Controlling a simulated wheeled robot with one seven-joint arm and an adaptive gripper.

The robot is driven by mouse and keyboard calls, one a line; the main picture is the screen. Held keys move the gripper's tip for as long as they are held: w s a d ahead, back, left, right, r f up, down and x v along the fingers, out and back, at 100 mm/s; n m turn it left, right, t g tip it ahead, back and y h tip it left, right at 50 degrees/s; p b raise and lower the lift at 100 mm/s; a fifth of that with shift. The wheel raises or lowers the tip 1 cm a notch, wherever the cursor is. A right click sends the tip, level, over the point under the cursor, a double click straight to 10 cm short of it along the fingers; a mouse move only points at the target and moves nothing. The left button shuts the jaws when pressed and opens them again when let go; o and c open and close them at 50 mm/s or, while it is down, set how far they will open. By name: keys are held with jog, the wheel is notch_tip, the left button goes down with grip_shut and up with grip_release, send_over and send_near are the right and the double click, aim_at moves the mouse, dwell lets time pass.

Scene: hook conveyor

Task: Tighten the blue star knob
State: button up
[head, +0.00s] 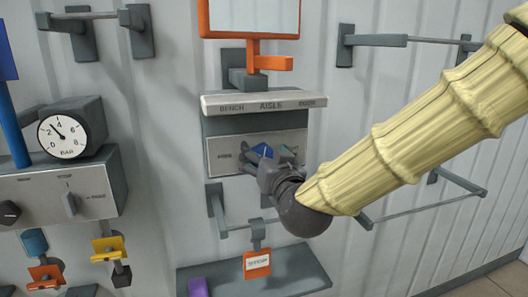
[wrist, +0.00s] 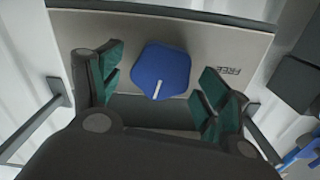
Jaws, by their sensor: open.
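The blue star knob (wrist: 162,68) has a rounded, lobed face with a white pointer mark, on a pale panel (wrist: 220,35) that bears the word FREE. In the wrist view the mark points down and slightly left. My gripper (wrist: 160,92) is open, with one green-padded finger on each side below the knob, apart from it. In the head view the blue knob (head: 262,150) shows only in part, behind my gripper (head: 270,160), which is in front of the panel under the shelf. My gripper hides much of that panel.
A labelled ledge (head: 265,103) juts out just above the panel. Bars on brackets (head: 250,225) and a hanging orange tag (head: 257,265) are below. A pressure gauge (head: 62,136) and another control panel (head: 60,200) stand at left. A purple object (head: 198,287) sits on the lower shelf.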

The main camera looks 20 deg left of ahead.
jog(key=c, duration=1)
jog(key=shift+f+b, duration=0.1)
jog(key=shift+b, duration=0.35)
jog(key=shift+w+d+f+m+b, duration=0.1)
jog(key=shift+f+m+b, duration=0.05)
jog(key=shift+m+b, duration=3.45)
jog(key=shift+w+d+f+m+b, duration=0.1)
jog(key=shift+m+b, duration=3.25)
jog(key=shift+b, duration=0.4)
jog(key=shift+f+m+b, duration=0.15)
jog(key=shift+m+b, duration=3.3)
jog(key=shift+b, duration=0.25)
